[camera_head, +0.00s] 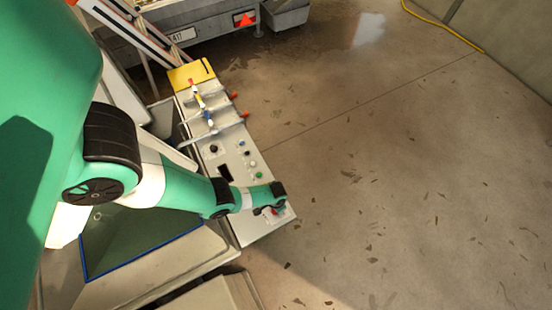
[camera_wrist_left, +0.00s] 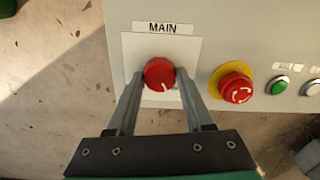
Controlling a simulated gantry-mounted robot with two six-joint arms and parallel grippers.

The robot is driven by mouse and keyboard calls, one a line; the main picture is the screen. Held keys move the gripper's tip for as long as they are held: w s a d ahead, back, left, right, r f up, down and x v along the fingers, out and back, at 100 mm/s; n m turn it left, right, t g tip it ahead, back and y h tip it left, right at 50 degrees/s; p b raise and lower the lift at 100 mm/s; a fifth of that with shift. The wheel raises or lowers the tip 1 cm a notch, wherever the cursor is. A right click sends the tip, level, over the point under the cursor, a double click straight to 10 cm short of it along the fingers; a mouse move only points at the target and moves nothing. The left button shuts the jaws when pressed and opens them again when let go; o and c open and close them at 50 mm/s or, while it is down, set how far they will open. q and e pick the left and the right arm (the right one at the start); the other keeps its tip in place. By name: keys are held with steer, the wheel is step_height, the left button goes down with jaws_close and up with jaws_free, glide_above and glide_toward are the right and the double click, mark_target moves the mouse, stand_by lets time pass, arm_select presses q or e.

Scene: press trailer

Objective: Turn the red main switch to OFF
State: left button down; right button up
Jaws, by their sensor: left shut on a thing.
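The red main switch (camera_wrist_left: 159,73) is a round knob on a white plate under a "MAIN" label (camera_wrist_left: 163,28) in the left wrist view. A white pointer mark on it points down and slightly right in that picture. My left gripper (camera_wrist_left: 160,84) has one finger on each side of the knob and is shut on it. In the head view my left gripper (camera_head: 268,211) is at the near end of the grey control panel (camera_head: 251,231), where the wrist mostly hides the switch. My right gripper is not in view.
A red emergency stop (camera_wrist_left: 236,89) on a yellow ring sits close right of the switch. Beyond it are a green button (camera_wrist_left: 277,86) and other buttons. The panel also carries levers with red ends (camera_head: 243,115) farther along. Open concrete floor (camera_head: 390,170) lies to the right.

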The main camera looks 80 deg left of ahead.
arm_select(q)
steer(key=shift+n, duration=1.3)
steer(key=shift+c, duration=1.5)
jaws_free()
step_height(320, 180, up, 12)
steer(key=p, duration=1.1)
steer(key=shift+f, duration=0.2)
